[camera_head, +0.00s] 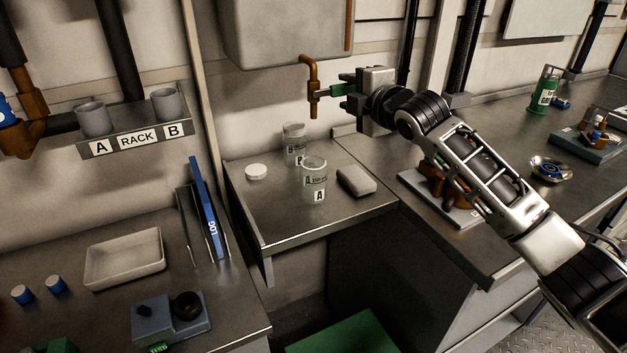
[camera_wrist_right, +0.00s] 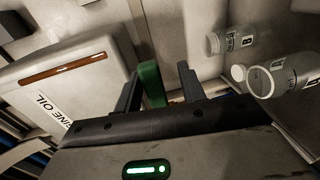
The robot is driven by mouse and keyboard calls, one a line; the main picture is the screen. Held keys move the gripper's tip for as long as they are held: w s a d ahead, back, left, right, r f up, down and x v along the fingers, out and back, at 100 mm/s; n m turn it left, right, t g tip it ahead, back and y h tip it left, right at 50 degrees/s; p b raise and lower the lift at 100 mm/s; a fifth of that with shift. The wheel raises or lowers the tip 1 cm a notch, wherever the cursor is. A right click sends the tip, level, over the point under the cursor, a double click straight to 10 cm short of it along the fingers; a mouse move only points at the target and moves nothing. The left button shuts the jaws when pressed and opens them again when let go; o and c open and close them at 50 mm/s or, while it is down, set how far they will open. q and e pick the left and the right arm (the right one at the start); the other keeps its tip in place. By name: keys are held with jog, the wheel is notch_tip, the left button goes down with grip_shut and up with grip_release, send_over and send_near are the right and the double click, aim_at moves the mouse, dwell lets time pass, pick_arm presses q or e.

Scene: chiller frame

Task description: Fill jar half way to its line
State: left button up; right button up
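A clear jar (camera_head: 314,190) labelled A stands upright and open on the steel shelf (camera_head: 280,233); it looks empty. A second clear jar (camera_head: 294,147) stands behind it. A white lid (camera_head: 256,172) lies to their left. A copper tap spout (camera_head: 309,76) comes down from the tank (camera_head: 285,30) above the jars. My right gripper (camera_head: 340,89) is at the tap's green lever (camera_head: 326,91). In the right wrist view the green lever (camera_wrist_right: 152,85) stands between my two fingers, with a gap on one side. Two jars (camera_wrist_right: 296,74) also show there. My left gripper is out of view.
A grey block (camera_head: 357,181) lies right of the jars. A rack (camera_head: 138,138) holds two cups at the left. A white tray (camera_head: 125,258), a blue log book (camera_head: 206,210) and a small device (camera_head: 172,317) are on the lower left bench.

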jog(key=shift+r, duration=0.15)
dwell(0.3)
jog(key=shift+r+p, duration=1)
jog(key=shift+r, duration=1.15)
jog(key=shift+f+b, duration=1.05)
jog(key=shift+f, duration=1.3)
jog(key=shift+r, duration=0.15)
jog(key=shift+r+p, duration=1.05)
jog(key=shift+r, duration=1.15)
dwell(0.6)
